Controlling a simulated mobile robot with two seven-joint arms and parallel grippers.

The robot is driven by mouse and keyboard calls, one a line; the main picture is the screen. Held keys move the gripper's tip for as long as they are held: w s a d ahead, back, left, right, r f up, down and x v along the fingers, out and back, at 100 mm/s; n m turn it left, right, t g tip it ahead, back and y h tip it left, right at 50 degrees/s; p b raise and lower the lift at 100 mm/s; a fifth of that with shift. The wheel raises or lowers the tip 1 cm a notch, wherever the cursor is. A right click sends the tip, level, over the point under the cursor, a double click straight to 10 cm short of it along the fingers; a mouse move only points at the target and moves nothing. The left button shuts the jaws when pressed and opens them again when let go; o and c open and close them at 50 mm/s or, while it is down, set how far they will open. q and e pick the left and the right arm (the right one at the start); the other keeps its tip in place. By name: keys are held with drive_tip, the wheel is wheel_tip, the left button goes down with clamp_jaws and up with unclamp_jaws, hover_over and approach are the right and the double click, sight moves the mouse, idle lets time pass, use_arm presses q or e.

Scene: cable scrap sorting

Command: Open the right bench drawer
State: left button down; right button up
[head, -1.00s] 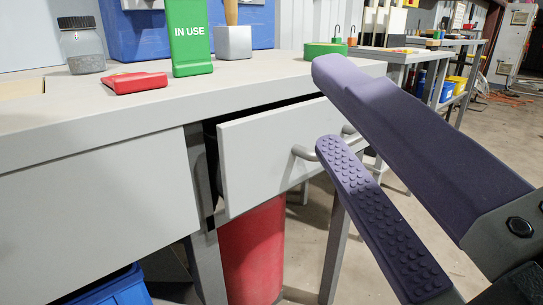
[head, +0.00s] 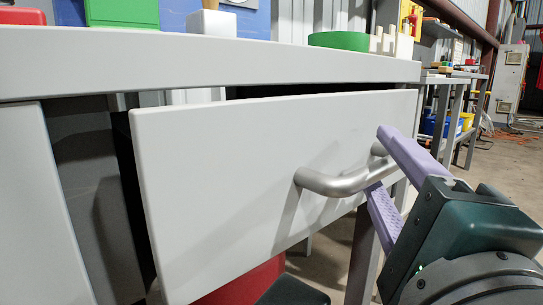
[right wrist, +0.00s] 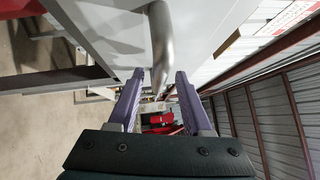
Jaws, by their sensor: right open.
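The right bench drawer (head: 215,185) has a light grey front and stands partly out from under the bench top, with a dark gap above it. Its grey metal bar handle (head: 335,184) sticks out from the front. My right gripper (head: 378,162) is open at the handle's right part, with one purple finger above the bar and one below. In the right wrist view, the handle (right wrist: 161,40) runs down between the spread fingertips of the gripper (right wrist: 161,74). I cannot tell whether either finger touches it.
The bench top (head: 200,60) carries a green ring (head: 338,40), a white block (head: 211,23) and a green item (head: 122,13). A red cylinder (head: 240,284) stands below the drawer. Another bench with bins is at the back right. Open floor (head: 500,180) lies right.

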drive_tip(key=shift+w, duration=0.25)
drive_tip(key=shift+w, duration=0.1)
drive_tip(key=shift+c, duration=0.2)
clamp_jaws()
idle(1.0)
